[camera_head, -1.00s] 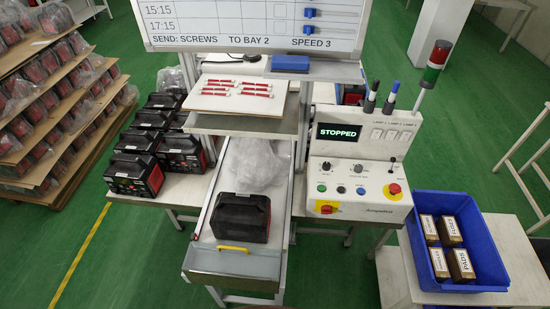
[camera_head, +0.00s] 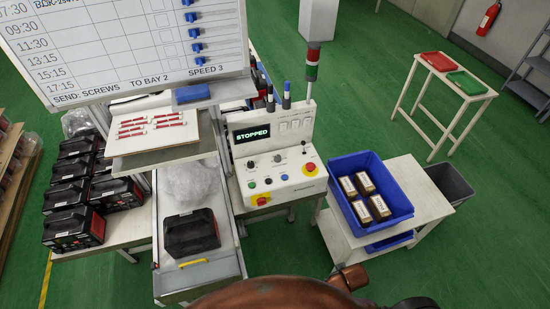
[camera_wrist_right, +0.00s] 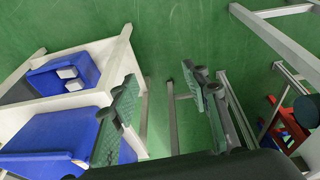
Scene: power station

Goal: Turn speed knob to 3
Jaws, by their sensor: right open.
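The white control box (camera_head: 285,183) stands on the bench in the head view. Its display (camera_head: 252,134) reads STOPPED. Two small dark knobs sit on its sloped top, a left one (camera_head: 251,165) and a middle one (camera_head: 277,158). Their labels and pointer settings are too small to read, so I cannot tell which is the speed knob. The whiteboard (camera_head: 130,50) reads SPEED 3. My right gripper (camera_wrist_right: 165,100) is open and empty in the right wrist view, over the floor, away from the box. My left gripper is not in view.
A red stop button (camera_head: 310,168) and a red-yellow switch (camera_head: 262,201) share the panel. Marker-like sticks and a light tower (camera_head: 312,60) rise behind it. A blue crate (camera_head: 388,221) stands on a white table right of it.

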